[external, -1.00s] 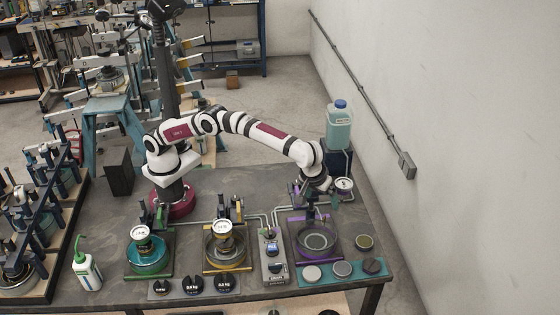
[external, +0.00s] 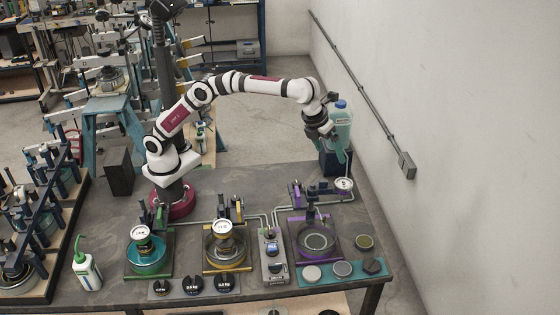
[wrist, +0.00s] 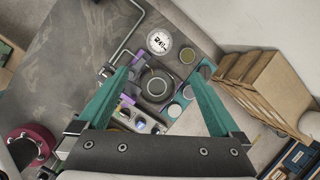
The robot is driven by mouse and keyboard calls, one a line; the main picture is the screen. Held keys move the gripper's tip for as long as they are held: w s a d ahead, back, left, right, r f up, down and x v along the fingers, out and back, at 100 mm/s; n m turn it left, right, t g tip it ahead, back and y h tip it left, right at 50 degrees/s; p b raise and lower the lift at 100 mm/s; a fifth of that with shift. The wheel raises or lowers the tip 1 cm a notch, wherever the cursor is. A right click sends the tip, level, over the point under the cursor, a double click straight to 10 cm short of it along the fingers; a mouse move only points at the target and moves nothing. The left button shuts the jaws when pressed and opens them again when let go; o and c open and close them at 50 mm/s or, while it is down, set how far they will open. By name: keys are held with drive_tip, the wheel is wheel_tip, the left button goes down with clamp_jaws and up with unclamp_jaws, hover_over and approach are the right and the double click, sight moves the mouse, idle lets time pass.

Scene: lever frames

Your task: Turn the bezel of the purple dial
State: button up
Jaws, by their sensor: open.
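The purple dial (external: 344,184) is a small round gauge with a white face and dark marks. It stands near the right edge of the bench, behind and right of the purple-framed station (external: 317,240). In the wrist view the dial (wrist: 159,42) lies face-on at upper centre, just beyond and between the fingertips. My gripper (external: 338,152) is raised well above the bench, over the dial's area, with its teal fingers pointing down. In the wrist view my gripper (wrist: 159,75) is spread wide with nothing between its fingers.
A jug of pale blue liquid (external: 341,125) with a blue cap stands behind my gripper. Pipes (external: 262,216) run along the bench. A teal tray (external: 325,279) with round discs lies in front.

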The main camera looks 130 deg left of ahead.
sight(344, 183)
drive_tip(key=a+f+m, duration=0.1)
drive_tip(key=a+f, duration=0.1)
drive_tip(key=f, duration=0.2)
drive_tip(key=w+a+f+m, duration=0.1)
drive_tip(key=a+f, duration=0.1)
drive_tip(key=f, duration=0.3)
drive_tip(key=w+a+f+m, duration=0.1)
drive_tip(key=a+f, duration=0.1)
drive_tip(key=f, duration=0.2)
drive_tip(key=shift+w+f+m, duration=0.25)
drive_tip(key=shift+f+m, duration=0.05)
drive_tip(key=shift+f, duration=0.05)
drive_tip(key=c, duration=1.3)
